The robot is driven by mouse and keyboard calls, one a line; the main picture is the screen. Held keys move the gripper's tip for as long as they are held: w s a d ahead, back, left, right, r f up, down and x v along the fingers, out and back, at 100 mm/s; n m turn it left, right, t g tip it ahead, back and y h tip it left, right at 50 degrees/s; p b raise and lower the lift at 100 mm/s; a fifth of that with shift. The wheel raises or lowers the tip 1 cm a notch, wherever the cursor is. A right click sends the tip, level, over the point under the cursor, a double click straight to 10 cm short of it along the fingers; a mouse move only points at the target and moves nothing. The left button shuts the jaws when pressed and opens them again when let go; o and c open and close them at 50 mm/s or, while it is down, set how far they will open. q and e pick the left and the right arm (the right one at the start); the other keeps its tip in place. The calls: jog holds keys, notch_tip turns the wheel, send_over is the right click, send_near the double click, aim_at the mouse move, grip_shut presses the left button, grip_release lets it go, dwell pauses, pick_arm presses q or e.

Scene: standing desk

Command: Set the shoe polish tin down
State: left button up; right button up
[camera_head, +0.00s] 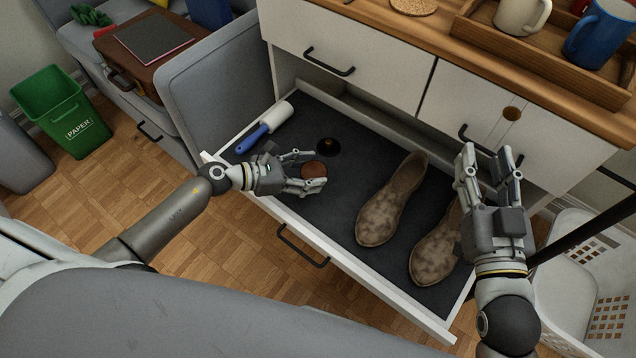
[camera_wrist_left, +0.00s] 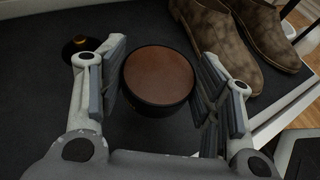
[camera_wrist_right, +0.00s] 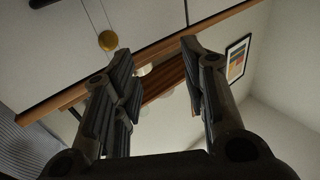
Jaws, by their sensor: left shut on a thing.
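The shoe polish tin, a round dark tin with a brown face (camera_head: 314,169), is held between the fingers of my left gripper (camera_head: 306,170) over the open drawer. In the left wrist view the tin (camera_wrist_left: 158,75) sits between both finger pads, its brown face toward the camera. I cannot tell whether its underside touches the drawer floor. A dark round piece with a small brassy spot (camera_head: 328,147) lies on the drawer floor just beyond; it also shows in the left wrist view (camera_wrist_left: 80,46). My right gripper (camera_head: 487,150) is open and empty, raised at the drawer's right end.
The drawer (camera_head: 335,255) has a dark floor and white rim. A pair of mottled brown shoes (camera_head: 392,200) stands in its right part. A blue-handled lint roller (camera_head: 265,128) lies at its left back. Dark floor is free between tin and shoes.

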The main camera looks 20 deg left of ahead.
aim_at(317, 175)
pick_arm(q)
jog(key=shift+w+d+f+b, duration=0.2)
jog(key=shift+w+d+f, duration=0.15)
jog(key=shift+f, duration=0.2)
jog(key=shift+w+d+f+b, duration=0.15)
jog(key=shift+w+d+f, duration=0.15)
jog(key=shift+f, duration=0.2)
jog(key=shift+w+d+f, duration=0.15)
jog(key=shift+d+f, duration=0.1)
jog(key=shift+f, duration=0.05)
notch_tip(317, 175, down, 3)
jog(key=shift+d+f+b, duration=0.1)
jog(key=shift+b, duration=0.9)
pick_arm(e)
jog(key=s+r+t+y, duration=0.1)
jog(key=s+r+t, duration=0.1)
jog(key=r+t, duration=0.2)
jog(key=s+r+t+y, duration=0.2)
jog(key=s+r+t, duration=0.1)
jog(key=r, duration=0.4)
jog(key=shift+s+r+t, duration=0.3)
jog(key=shift+t, duration=0.2)
